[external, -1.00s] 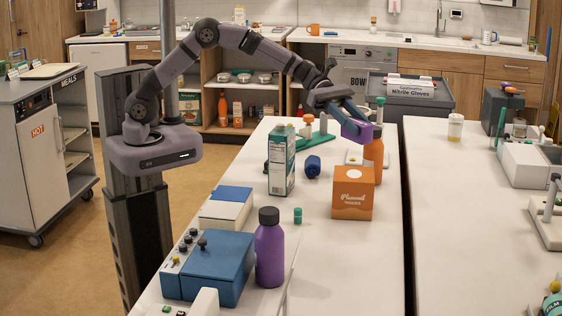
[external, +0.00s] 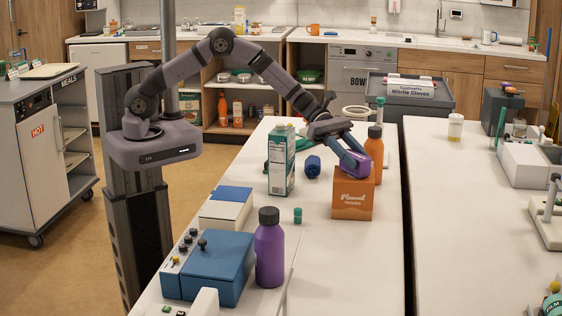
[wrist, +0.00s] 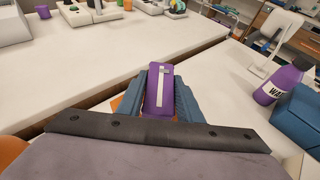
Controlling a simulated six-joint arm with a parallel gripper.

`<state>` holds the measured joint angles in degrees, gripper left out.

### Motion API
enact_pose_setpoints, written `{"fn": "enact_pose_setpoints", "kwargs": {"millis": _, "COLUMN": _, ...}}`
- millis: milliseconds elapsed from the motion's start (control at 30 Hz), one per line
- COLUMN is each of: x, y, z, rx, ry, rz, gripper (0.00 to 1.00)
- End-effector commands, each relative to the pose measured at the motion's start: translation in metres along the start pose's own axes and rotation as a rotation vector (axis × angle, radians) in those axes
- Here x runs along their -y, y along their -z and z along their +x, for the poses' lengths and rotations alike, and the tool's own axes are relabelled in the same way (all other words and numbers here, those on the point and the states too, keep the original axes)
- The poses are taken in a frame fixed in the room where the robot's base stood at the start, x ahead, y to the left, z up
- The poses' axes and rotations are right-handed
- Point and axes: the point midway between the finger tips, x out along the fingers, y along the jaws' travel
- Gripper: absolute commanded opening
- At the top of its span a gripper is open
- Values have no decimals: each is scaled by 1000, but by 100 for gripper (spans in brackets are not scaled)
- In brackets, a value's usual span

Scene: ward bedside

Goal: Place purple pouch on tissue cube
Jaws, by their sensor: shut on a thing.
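The purple pouch (external: 359,164) is between the fingers of my gripper (external: 356,162), which is shut on it. In the wrist view the pouch (wrist: 160,92) shows its purple face with a pale stripe, held between the two blue fingers (wrist: 160,94). The orange tissue cube (external: 352,198) stands on the white table, with the pouch at its top. I cannot tell whether the pouch touches the cube. In the wrist view the cube is mostly hidden beneath the pouch and gripper.
An orange bottle (external: 374,152) stands close behind the cube. A teal and white carton (external: 281,162), a dark blue roll (external: 313,166) and a small green cylinder (external: 298,215) stand to the left. A purple bottle (external: 269,250) is nearer the camera. The table front right is clear.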

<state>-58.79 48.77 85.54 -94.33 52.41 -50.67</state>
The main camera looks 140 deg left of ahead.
Motion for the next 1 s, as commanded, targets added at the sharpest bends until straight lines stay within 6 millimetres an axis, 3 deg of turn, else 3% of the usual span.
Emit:
{"fn": "enact_pose_setpoints", "kwargs": {"millis": 433, "x": 0, "y": 5, "z": 2, "rx": 2, "ry": -1, "rz": 2, "gripper": 9}}
{"fn": "enact_pose_setpoints", "kwargs": {"millis": 467, "x": 0, "y": 5, "z": 2, "rx": 1, "ry": -1, "rz": 2, "gripper": 35}}
{"fn": "enact_pose_setpoints", "kwargs": {"millis": 533, "x": 0, "y": 4, "z": 2, "rx": 1, "ry": -1, "rz": 2, "gripper": 51}}
{"fn": "enact_pose_setpoints", "kwargs": {"millis": 1000, "x": -1, "y": 0, "z": -2, "rx": 1, "ry": -2, "rz": 1, "gripper": 51}}
